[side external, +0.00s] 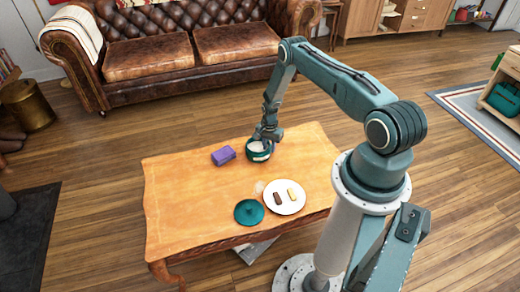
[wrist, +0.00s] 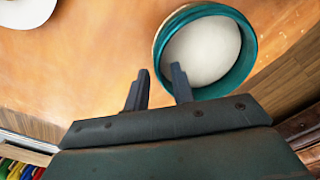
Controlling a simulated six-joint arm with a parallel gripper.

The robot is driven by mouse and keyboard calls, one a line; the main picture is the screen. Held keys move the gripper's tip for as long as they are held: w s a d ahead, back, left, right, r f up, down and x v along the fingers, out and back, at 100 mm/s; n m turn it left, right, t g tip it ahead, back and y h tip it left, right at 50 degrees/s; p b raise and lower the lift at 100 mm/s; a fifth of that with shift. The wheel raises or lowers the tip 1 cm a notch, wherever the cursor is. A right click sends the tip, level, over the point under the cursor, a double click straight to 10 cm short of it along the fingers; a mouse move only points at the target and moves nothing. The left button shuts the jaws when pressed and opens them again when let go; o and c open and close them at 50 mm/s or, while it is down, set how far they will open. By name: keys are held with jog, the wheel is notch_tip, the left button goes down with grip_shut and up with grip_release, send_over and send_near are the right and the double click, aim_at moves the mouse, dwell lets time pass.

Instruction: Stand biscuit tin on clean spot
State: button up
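The biscuit tin (side external: 258,159) is round and teal, stands open on the wooden table (side external: 180,205), and shows a pale inside. In the wrist view the tin (wrist: 247,50) is at the upper right. My gripper (side external: 266,143) is over the tin, pointing down. In the wrist view my gripper (wrist: 158,78) has its fingers apart with a gap between them. One finger overlaps the tin's near edge and the other is outside it, over the table; contact cannot be told. A teal lid (side external: 249,212) lies flat near the table's front edge. A pale smudge (side external: 259,187) marks the tabletop.
A white plate (side external: 272,203) with one dark and one pale biscuit lies beside the lid; its edge shows in the wrist view (wrist: 22,14). A purple box (side external: 223,156) stands left of the tin. The table's left part is clear. A leather sofa (side external: 150,60) stands behind.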

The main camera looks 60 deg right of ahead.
notch_tip(320, 180, up, 12)
dwell(0.7)
jog(key=shift+w, duration=0.1)
dwell(0.4)
